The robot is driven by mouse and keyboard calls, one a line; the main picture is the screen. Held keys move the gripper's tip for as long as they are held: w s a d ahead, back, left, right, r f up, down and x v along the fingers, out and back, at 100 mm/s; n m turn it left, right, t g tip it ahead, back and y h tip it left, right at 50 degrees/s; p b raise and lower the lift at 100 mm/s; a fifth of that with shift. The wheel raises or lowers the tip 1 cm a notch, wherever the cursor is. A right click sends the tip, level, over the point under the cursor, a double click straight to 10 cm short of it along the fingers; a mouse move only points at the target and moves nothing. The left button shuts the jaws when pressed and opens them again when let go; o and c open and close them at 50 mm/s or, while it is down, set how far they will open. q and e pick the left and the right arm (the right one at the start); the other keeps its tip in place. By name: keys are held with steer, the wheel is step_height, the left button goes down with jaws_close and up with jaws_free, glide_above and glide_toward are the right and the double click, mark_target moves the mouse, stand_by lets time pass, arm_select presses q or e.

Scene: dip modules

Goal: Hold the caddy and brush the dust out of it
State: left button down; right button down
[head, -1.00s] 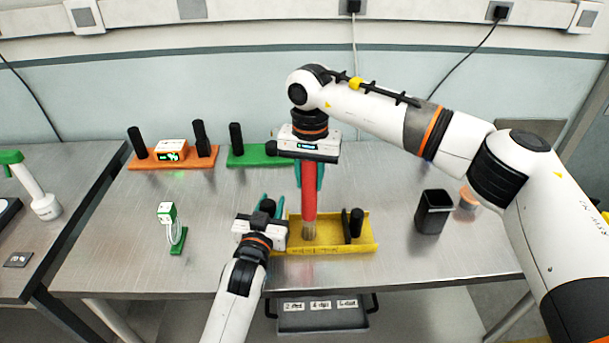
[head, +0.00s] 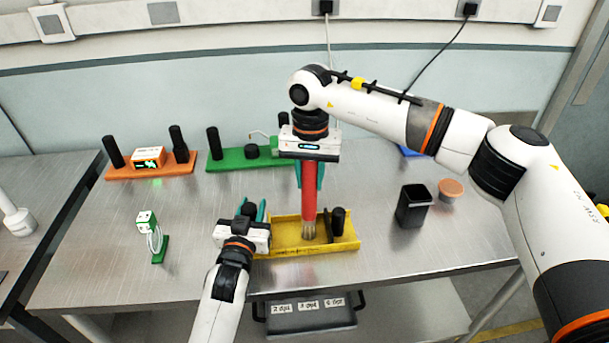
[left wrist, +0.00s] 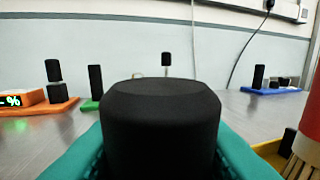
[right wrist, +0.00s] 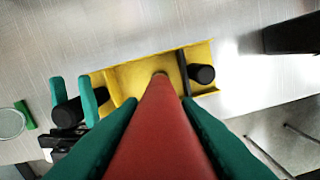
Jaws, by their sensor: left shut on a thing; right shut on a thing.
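The yellow caddy (head: 345,245) lies near the table's front edge, with a black post at each end. My left gripper (head: 252,210) is shut on its left black post (left wrist: 160,130), which fills the middle of the left wrist view. My right gripper (head: 309,178) is shut on the red brush (head: 309,200) and holds it upright, bristles down in the caddy's tray near its middle. The brush also shows in the right wrist view (right wrist: 160,140), where it hides part of the caddy (right wrist: 130,80). I cannot make out any dust.
An orange module (head: 120,172) and a green module (head: 225,163) stand at the back. A small green-and-white device (head: 147,222) stands at the left. A black open bin (head: 412,207) and an orange round container (head: 450,188) are right of the caddy. A grey drawer (head: 310,318) hangs below.

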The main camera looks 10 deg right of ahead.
steer(key=shift+d, duration=0.9)
steer(key=shift+r, duration=3.55)
arm_select(q)
steer(key=c, duration=0.9)
jaws_free()
steer(key=shift+c, duration=0.2)
steer(key=shift+r, duration=0.1)
